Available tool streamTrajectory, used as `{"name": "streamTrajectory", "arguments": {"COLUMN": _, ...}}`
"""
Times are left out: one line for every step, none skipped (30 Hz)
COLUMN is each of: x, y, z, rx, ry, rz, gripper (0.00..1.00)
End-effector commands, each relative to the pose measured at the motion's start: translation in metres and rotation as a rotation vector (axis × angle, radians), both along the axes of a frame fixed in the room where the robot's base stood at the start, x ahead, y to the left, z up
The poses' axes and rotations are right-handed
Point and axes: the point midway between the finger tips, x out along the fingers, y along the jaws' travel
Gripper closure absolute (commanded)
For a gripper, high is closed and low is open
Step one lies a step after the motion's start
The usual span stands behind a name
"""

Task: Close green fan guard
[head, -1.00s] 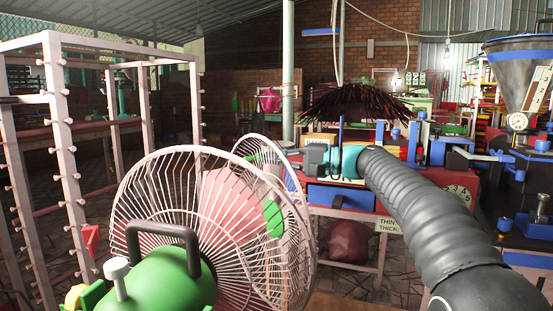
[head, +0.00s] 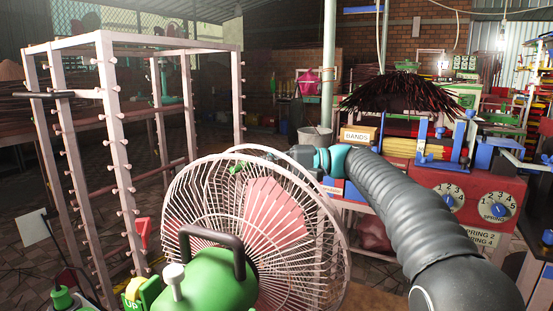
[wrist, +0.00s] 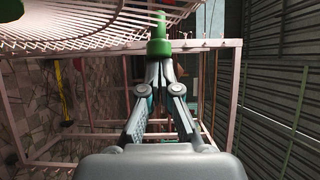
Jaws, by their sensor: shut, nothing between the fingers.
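The green fan (head: 215,275) stands in the front, with a green motor housing and a dark carry handle. Its pale wire guard (head: 335,235) faces away from the head camera. Part of a second wire ring, the front guard, shows behind its upper right edge. A small green part (head: 237,168) shows near the top of the wires. My gripper (head: 297,153) is beyond the guard's upper right, partly hidden in the head view. In the wrist view my gripper (wrist: 160,65) is shut and empty, its tips close to a green knob (wrist: 158,40) below the wire guard (wrist: 90,20); contact is unclear.
A pale pegged rack (head: 115,150) stands left of the fan. A red machine with dials (head: 470,200) and a dark bundle of sticks (head: 400,95) stand behind my arm to the right. A pole (head: 328,80) rises behind. Tiled floor is open between rack and fan.

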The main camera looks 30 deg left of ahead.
Motion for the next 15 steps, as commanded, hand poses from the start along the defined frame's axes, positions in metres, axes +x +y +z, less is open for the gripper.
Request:
{"name": "streamTrajectory", "arguments": {"x": -0.008, "y": 0.003, "z": -0.002, "rx": -0.001, "ry": 0.001, "rz": 0.002, "gripper": 1.0}}
{"name": "streamTrajectory", "arguments": {"x": -0.013, "y": 0.005, "z": -0.002, "rx": 0.0, "ry": 0.0, "rz": 0.002, "gripper": 1.0}}
{"name": "streamTrajectory", "arguments": {"x": -0.019, "y": 0.007, "z": -0.002, "rx": 0.0, "ry": 0.0, "rz": 0.001, "gripper": 1.0}}
{"name": "streamTrajectory", "arguments": {"x": -0.024, "y": 0.008, "z": -0.002, "rx": 0.0, "ry": 0.0, "rz": 0.001, "gripper": 1.0}}
{"name": "streamTrajectory", "arguments": {"x": -0.029, "y": 0.01, "z": -0.003, "rx": -0.001, "ry": 0.001, "rz": 0.001, "gripper": 1.0}}
{"name": "streamTrajectory", "arguments": {"x": -0.035, "y": 0.011, "z": -0.002, "rx": 0.0, "ry": 0.0, "rz": 0.001, "gripper": 1.0}}
{"name": "streamTrajectory", "arguments": {"x": -0.04, "y": 0.013, "z": -0.002, "rx": -0.001, "ry": 0.001, "rz": 0.001, "gripper": 1.0}}
{"name": "streamTrajectory", "arguments": {"x": -0.045, "y": 0.014, "z": -0.002, "rx": -0.001, "ry": 0.001, "rz": 0.001, "gripper": 1.0}}
{"name": "streamTrajectory", "arguments": {"x": -0.051, "y": 0.015, "z": -0.002, "rx": 0.0, "ry": 0.0, "rz": 0.001, "gripper": 1.0}}
{"name": "streamTrajectory", "arguments": {"x": -0.056, "y": 0.016, "z": -0.001, "rx": 0.0, "ry": 0.0, "rz": 0.001, "gripper": 1.0}}
{"name": "streamTrajectory", "arguments": {"x": -0.059, "y": 0.017, "z": -0.002, "rx": 0.0, "ry": 0.0, "rz": 0.02, "gripper": 1.0}}
{"name": "streamTrajectory", "arguments": {"x": -0.064, "y": 0.019, "z": -0.002, "rx": -0.001, "ry": 0.001, "rz": 0.041, "gripper": 1.0}}
{"name": "streamTrajectory", "arguments": {"x": -0.067, "y": 0.019, "z": -0.002, "rx": -0.001, "ry": 0.001, "rz": 0.055, "gripper": 1.0}}
{"name": "streamTrajectory", "arguments": {"x": -0.071, "y": 0.019, "z": -0.001, "rx": -0.001, "ry": 0.001, "rz": 0.066, "gripper": 1.0}}
{"name": "streamTrajectory", "arguments": {"x": -0.074, "y": 0.02, "z": -0.001, "rx": -0.001, "ry": 0.001, "rz": 0.08, "gripper": 1.0}}
